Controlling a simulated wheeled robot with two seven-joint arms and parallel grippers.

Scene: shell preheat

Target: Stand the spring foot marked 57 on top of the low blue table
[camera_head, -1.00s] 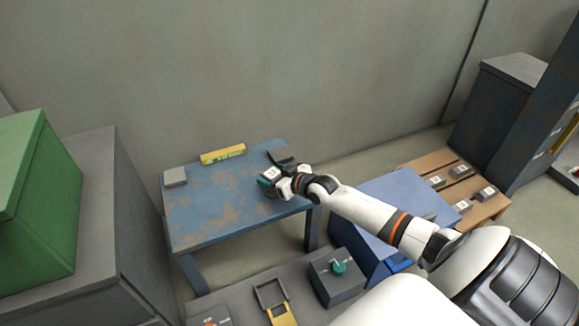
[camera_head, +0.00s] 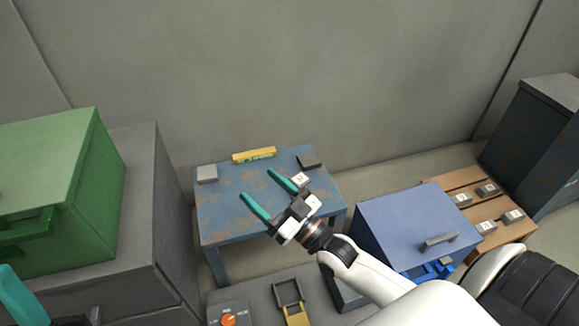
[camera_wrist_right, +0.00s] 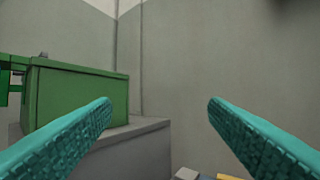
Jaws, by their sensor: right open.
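The low blue table (camera_head: 222,222) stands against the wall in the head view, its top scuffed with rusty patches.
A yellow bar (camera_head: 254,155), a light grey block (camera_head: 206,174) and a dark block (camera_head: 308,162) line the table's back. Several labelled feet sit on a wooden pallet (camera_head: 497,239) at right. A blue box (camera_head: 405,217) and a green cabinet (camera_head: 55,170) flank the table.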

